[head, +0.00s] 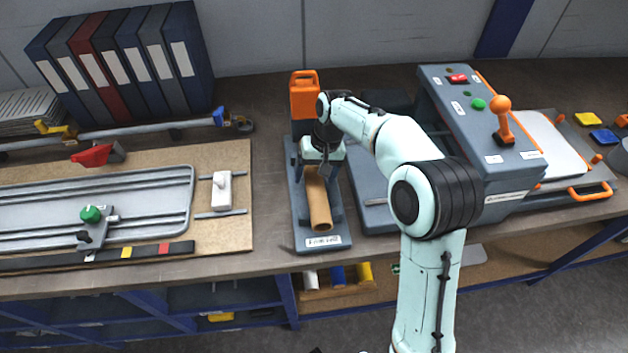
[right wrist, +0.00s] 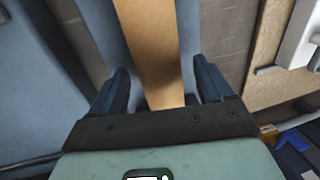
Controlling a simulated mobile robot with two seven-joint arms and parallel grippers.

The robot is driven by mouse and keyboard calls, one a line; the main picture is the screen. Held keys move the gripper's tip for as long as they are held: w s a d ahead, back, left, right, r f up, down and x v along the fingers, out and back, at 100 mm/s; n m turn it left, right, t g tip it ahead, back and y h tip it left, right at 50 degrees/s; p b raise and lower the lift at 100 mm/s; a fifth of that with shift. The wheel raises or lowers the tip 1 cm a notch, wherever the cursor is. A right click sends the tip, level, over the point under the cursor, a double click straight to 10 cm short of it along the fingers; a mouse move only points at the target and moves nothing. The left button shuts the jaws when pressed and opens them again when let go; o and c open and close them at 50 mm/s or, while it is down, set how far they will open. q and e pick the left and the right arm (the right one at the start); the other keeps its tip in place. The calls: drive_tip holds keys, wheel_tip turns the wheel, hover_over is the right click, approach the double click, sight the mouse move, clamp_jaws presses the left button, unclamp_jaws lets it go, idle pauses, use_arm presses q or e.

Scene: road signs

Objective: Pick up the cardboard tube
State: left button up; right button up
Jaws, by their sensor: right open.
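The cardboard tube (head: 319,206) is brown and lies lengthwise in a grey-blue cradle (head: 323,241) on the bench. My right gripper (head: 324,161) is over the far part of the tube. In the right wrist view the tube (right wrist: 150,50) runs between the two fingers of the open right gripper (right wrist: 162,88), with a gap on each side. The gripper hides the tube's far end in the head view. My left gripper is not in view.
An orange-handled device (head: 305,95) stands at the cradle's far end. A grey machine with an orange lever (head: 503,120) is close on the right. A wooden board with a metal frame (head: 225,160) lies on the left. Binders (head: 120,65) stand at the back left.

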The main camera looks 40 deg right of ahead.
drive_tip(key=shift+f, duration=0.25)
drive_tip(key=c, duration=1.2)
drive_tip(key=shift+r, duration=0.1)
